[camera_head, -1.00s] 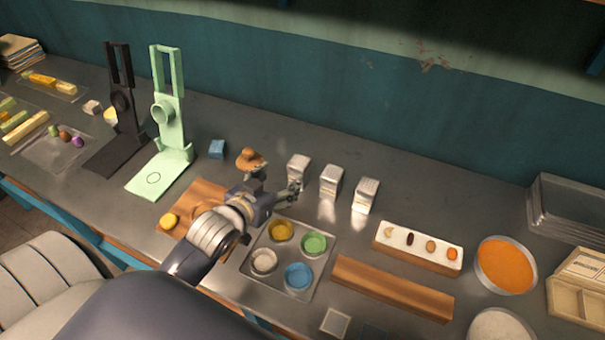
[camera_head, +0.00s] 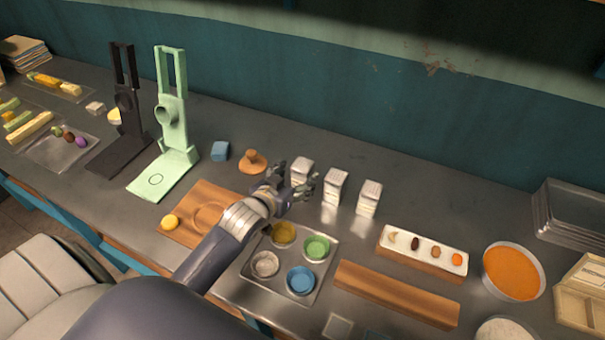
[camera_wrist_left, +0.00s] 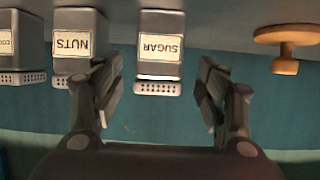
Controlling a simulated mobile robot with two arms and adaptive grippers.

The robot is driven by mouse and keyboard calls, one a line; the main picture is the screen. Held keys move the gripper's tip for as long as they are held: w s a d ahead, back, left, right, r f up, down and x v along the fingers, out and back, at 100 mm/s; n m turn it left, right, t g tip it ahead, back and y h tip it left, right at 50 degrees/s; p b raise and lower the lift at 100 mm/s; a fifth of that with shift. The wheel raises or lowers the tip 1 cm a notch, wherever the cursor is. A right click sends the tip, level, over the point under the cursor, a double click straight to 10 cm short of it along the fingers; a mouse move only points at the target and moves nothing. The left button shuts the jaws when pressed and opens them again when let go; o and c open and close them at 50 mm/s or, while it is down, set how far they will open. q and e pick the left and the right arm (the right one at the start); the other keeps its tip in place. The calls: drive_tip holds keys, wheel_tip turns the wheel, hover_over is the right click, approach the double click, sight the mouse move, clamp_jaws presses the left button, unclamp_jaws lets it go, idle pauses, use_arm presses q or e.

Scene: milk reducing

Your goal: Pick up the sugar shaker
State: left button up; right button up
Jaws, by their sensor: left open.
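The sugar shaker (camera_head: 302,168) is a small metal shaker, the leftmost of three in a row in the head view. In the left wrist view, which appears upside down, the sugar shaker (camera_wrist_left: 160,48) carries a SUGAR label and a perforated top. My left gripper (camera_head: 297,186) is open at the near side of the sugar shaker. In the wrist view the open fingers of the left gripper (camera_wrist_left: 157,88) stand to either side of the shaker's line, with nothing held. Whether they touch it I cannot tell. My right gripper is not in view.
The nuts shaker (camera_head: 335,187) stands close to the right, with a third shaker (camera_head: 369,199) beyond it. A wooden press (camera_head: 253,163) is to the left. A metal tray (camera_head: 262,285) with several coloured bowls lies in front. The counter behind the shakers is clear.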

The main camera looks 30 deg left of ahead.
sight(298, 176)
use_arm(q)
drive_tip(key=shift+x, duration=1.9)
drive_tip(key=shift+d+f, duration=0.1)
drive_tip(key=shift+f, duration=0.05)
drive_tip(key=shift+s, duration=0.1)
drive_tip(key=c, duration=1.3)
drive_tip(key=shift+o, duration=0.2)
